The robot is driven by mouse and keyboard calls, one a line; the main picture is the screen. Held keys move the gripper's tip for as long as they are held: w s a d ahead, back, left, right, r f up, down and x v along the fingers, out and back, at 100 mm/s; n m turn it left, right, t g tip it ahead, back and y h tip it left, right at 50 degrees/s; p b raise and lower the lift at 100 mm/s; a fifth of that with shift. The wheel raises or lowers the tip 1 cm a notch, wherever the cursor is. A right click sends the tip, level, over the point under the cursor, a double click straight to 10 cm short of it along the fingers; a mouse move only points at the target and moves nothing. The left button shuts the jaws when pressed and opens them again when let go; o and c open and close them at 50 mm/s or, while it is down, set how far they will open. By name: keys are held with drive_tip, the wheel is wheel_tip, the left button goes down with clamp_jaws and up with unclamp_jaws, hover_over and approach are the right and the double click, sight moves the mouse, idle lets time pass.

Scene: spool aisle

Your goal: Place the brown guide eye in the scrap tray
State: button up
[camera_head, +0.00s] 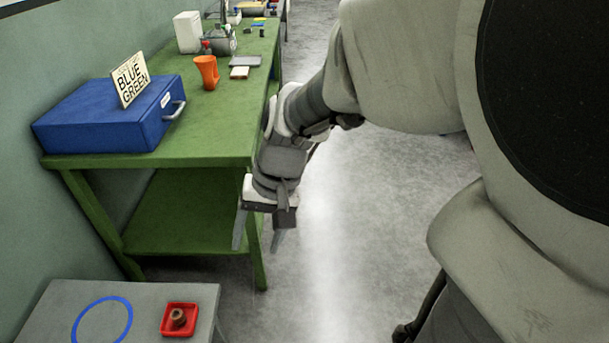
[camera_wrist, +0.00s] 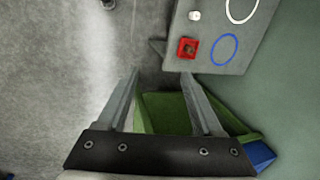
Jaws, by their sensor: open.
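The brown guide eye (camera_head: 178,316) is a small round piece with a hole in its top. It sits inside a small square red tray (camera_head: 166,331) on the grey table at the lower left. In the wrist view the red tray (camera_wrist: 180,54) is near the top, just past my fingertips, with a small dark piece inside. I cannot tell whether this red tray is the scrap tray; no label shows. My gripper (camera_head: 257,241) is open and empty, pointing down beside the green bench, apart from the tray. Its two fingers also show in the wrist view (camera_wrist: 160,75).
A blue ring mark (camera_head: 130,318) lies beside the red tray. The wrist view adds a small white object (camera_wrist: 195,16) and a white ring mark (camera_wrist: 256,12). The green bench (camera_head: 200,130) holds a blue box (camera_head: 100,118) and an orange cup (camera_head: 207,73). Floor to the right is clear.

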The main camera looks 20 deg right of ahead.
drive_tip(key=s+d+r+n+t+h, duration=0.3)
drive_tip(key=s+d+r+t, duration=0.1)
drive_tip(key=s+r, duration=0.3)
wheel_tip(320, 180, up, 2)
drive_tip(key=shift+d+r+t, duration=0.15)
drive_tip(key=shift+d+t, duration=0.25)
drive_tip(key=shift+d, duration=0.15)
drive_tip(key=shift+r, duration=0.15)
